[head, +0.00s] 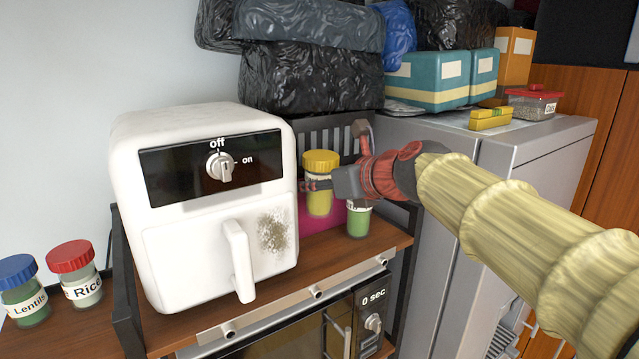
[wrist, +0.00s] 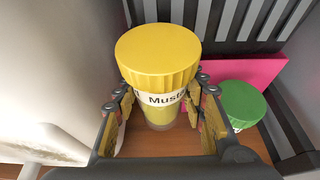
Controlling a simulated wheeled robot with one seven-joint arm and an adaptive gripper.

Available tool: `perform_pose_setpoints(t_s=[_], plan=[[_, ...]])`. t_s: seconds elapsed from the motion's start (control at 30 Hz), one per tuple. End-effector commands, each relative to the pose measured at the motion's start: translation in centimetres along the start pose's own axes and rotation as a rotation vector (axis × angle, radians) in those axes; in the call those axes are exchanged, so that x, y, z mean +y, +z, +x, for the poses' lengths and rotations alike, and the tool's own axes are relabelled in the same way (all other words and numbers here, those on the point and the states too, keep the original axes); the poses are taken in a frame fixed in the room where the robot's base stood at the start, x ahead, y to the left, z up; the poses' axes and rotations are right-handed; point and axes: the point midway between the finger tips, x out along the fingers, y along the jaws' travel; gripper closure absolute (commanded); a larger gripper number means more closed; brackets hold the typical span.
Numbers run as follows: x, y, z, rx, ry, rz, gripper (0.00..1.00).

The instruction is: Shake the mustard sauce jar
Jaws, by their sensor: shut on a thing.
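The mustard sauce jar (head: 319,190) has a yellow lid and yellow contents. It is upright, to the right of the white air fryer in the head view. In the wrist view the jar (wrist: 158,72) shows its yellow lid and a white label partly reading "Must". My gripper (head: 322,186) reaches in from the right and is shut on the jar. In the wrist view the gripper's fingers (wrist: 160,112) lie on both sides of the jar below the lid. Whether the jar's base touches the shelf cannot be told.
A green-lidded jar (wrist: 243,106) stands close to the right, before a pink object (wrist: 245,74). The white air fryer (head: 205,205) is close on the left. A dark slatted rack (head: 330,137) is behind. Lentils (head: 24,290) and Rice (head: 78,272) jars stand far left.

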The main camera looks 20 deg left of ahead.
Motion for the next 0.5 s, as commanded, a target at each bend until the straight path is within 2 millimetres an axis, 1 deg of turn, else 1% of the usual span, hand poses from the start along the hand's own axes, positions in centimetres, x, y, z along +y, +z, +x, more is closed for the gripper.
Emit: perform_pose_setpoints(t_s=[0.03,0.1,0.23,0.5], plan=[[0.0,0.2,-0.1,-0.003,-0.001,-0.001,0.95],[0.0,0.2,-0.1,-0.003,-0.001,-0.001,0.99],[0.0,0.9,-0.4,-0.003,-0.001,-0.001,1.00],[0.0,3.5,-1.5,-0.003,-0.001,-0.001,1.00]])
